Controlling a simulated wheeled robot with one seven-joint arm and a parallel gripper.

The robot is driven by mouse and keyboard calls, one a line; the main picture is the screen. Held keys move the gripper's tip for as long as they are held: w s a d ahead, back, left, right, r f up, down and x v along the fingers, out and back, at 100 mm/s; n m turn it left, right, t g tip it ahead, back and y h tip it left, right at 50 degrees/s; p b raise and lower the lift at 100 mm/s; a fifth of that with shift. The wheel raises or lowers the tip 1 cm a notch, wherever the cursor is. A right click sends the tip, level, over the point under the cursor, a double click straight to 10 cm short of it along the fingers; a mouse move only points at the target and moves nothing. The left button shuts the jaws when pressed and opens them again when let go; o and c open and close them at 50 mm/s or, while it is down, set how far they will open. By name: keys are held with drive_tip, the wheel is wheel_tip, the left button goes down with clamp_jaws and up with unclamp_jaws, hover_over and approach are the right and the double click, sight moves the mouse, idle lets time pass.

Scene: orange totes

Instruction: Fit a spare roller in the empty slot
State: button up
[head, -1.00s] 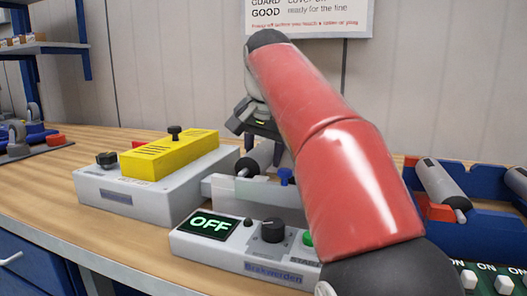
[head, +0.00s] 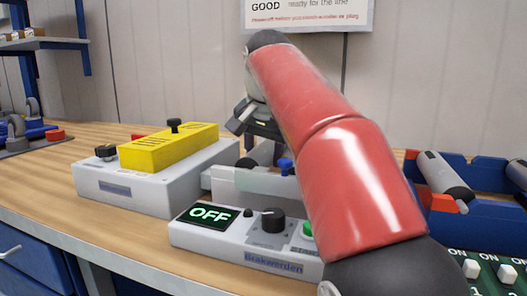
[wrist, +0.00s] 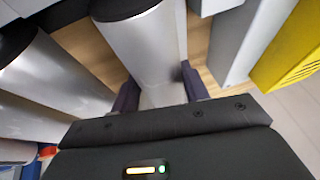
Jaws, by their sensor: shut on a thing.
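My gripper (head: 258,132) is shut on a silver roller with dark ends. In the wrist view the roller (wrist: 147,45) lies between the two dark fingers of my gripper (wrist: 160,90). In the head view the roller (head: 263,152) hangs below the gripper, just behind the pale front rail of the conveyor frame (head: 255,183); its lower end is hidden by the rail. More silver rollers (wrist: 55,65) lie to the left in the wrist view. The slot itself is hidden, and I cannot tell whether the held roller touches the frame.
A control box (head: 250,240) reading OFF stands in front of the frame. A grey box with a yellow cover (head: 170,150) stands to the left. A blue rack (head: 487,208) with spare rollers (head: 440,175) is at right.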

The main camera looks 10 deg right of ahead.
drive_tip(key=shift+f, duration=0.2)
idle(0.4)
drive_tip(key=o, duration=1.3)
drive_tip(key=shift+o, duration=0.2)
drive_tip(key=p+v, duration=0.2)
drive_tip(key=v, duration=0.5)
drive_tip(key=shift+r, duration=0.1)
drive_tip(key=shift+s+r, duration=0.15)
drive_tip(key=shift+r, duration=0.15)
